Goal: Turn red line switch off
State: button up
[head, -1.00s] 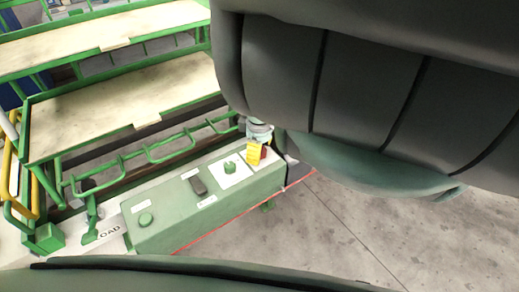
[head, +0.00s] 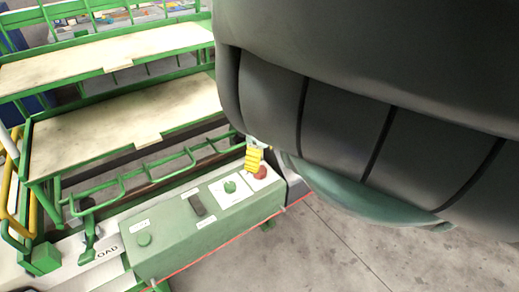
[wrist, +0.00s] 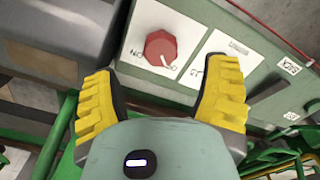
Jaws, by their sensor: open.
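A red rotary knob (head: 260,172) sits on a white label plate at the right end of the green control box (head: 165,255). In the wrist view the red knob (wrist: 160,47) shows a pale pointer mark at its lower right and lettering at its left. My gripper (wrist: 160,72) is open and empty, its yellow fingers spread to the left and right of the knob in the picture. They appear short of it, with no contact visible. In the head view a yellow finger (head: 253,158) shows just above and left of the knob. My arm hides the rest of the gripper.
A green button (head: 230,187), a dark switch (head: 197,205) and another green button (head: 144,239) line the box top. Green-framed shelves (head: 120,125) stand behind. A red line (head: 225,241) runs along the box's front edge; the floor in front is clear.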

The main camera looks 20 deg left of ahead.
jog(key=shift+r, duration=1.4)
